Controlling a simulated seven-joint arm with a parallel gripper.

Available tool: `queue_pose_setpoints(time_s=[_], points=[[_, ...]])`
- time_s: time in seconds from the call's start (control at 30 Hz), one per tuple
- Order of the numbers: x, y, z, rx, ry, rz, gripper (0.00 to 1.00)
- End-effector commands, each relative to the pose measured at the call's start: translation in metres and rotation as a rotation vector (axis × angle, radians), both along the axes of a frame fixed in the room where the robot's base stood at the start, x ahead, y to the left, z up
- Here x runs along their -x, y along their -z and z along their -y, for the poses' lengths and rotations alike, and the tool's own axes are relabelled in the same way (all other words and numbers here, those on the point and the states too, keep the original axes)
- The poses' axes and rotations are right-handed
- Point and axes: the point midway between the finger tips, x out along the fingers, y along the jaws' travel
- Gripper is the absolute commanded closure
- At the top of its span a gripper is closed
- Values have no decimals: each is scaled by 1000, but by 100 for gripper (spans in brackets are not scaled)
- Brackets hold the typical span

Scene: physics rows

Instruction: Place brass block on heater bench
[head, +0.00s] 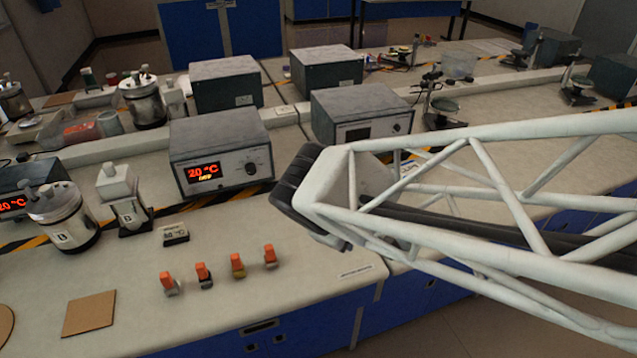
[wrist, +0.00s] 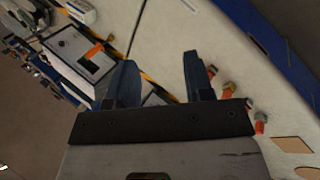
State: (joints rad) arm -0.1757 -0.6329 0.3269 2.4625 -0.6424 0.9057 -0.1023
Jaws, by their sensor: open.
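A row of small blocks with orange tops stands on the front bench in the head view. The yellowish one, third from the left, looks like the brass block (head: 238,268); it also shows small in the wrist view (wrist: 230,89). My gripper (wrist: 158,72) is open and empty in the wrist view, with the blocks beyond its right finger. In the head view my arm crosses the right side and I cannot make out the fingers. Which thing is the heater bench is not clear; a white unit on a dark base marked B (head: 122,200) stands behind the blocks.
A grey box reading 20 °C (head: 220,150) stands behind the blocks. A metal vessel marked B (head: 62,217) stands at the left, and a small temperature tag (head: 174,235) lies near the blocks. A brown tile (head: 89,314) lies at front left.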

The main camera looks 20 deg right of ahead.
Motion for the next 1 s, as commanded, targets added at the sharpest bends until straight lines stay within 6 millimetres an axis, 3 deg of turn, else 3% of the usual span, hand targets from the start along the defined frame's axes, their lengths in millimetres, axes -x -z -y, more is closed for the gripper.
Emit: queue_pose_setpoints(time_s=[0.2,0.43,0.63,1.0], points=[[21,-27,-4,-261,293,61,52],[32,-53,-15,-492,517,112,52],[35,-63,-21,-582,597,129,52],[36,-64,-22,-590,603,130,52]])
